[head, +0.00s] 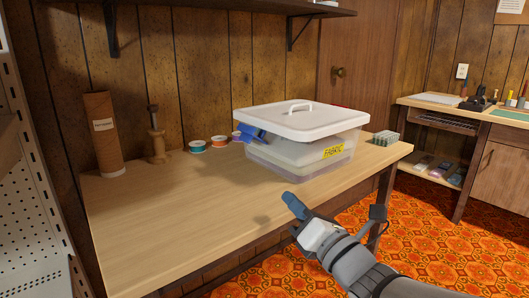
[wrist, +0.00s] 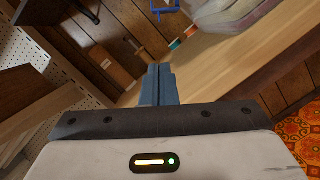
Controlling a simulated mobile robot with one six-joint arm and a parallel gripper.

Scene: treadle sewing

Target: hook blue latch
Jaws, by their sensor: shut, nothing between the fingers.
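A clear fabric bin (head: 290,160) with a white lid (head: 345,121) and a yellow label stands on the wooden table. The blue latch (head: 252,133) is at the bin's left end, just under the lid's edge, and sticks out from it at a slant. In the wrist view the latch (wrist: 164,14) shows as a blue loop at the top edge, cut off by the frame. My gripper (head: 289,200) is in front of the bin, above the table's front edge, apart from bin and latch. Its blue fingers (wrist: 157,78) are together and empty. The bin is mostly outside the wrist view.
On the table (head: 170,225), a brown cardboard tube (head: 102,134), a wooden spindle (head: 156,142) and thread spools (head: 197,147) stand along the back left. A small green block (head: 386,138) is right of the bin. A shelf (head: 205,10) hangs above. The table's left front is clear.

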